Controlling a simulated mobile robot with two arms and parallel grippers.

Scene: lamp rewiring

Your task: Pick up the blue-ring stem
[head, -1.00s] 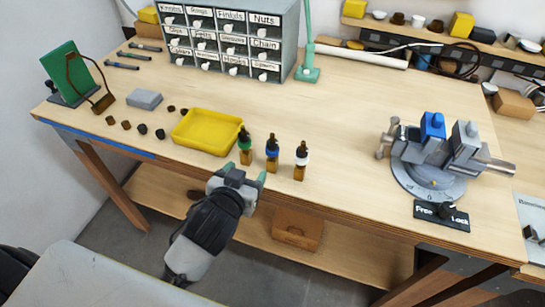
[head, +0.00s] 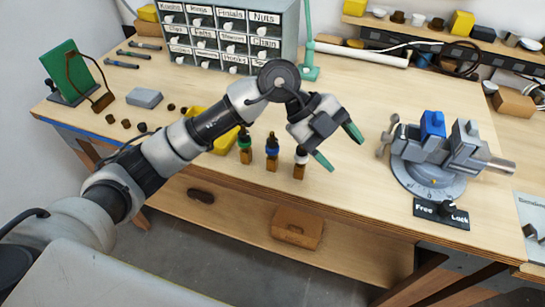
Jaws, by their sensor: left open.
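The blue-ring stem (head: 272,152) stands upright near the front edge of the workbench, with a dark top, a blue ring and a brown lower part. It is the middle one of three similar stems. The green-ring stem (head: 246,147) stands to its left and the white-ring stem (head: 300,163) to its right. My left gripper (head: 339,147) is open and empty, to the right of the stems, with its green fingertips spread. One fingertip is close to the white-ring stem in the picture; I cannot tell if they touch. My right gripper is out of view.
A yellow tray (head: 222,143) is partly hidden behind my left arm. A vise (head: 435,160) with blue and grey jaws stands at the right, behind a Free/Lock plate (head: 441,214). A drawer cabinet (head: 235,18) stands at the back. The middle of the bench (head: 350,95) is clear.

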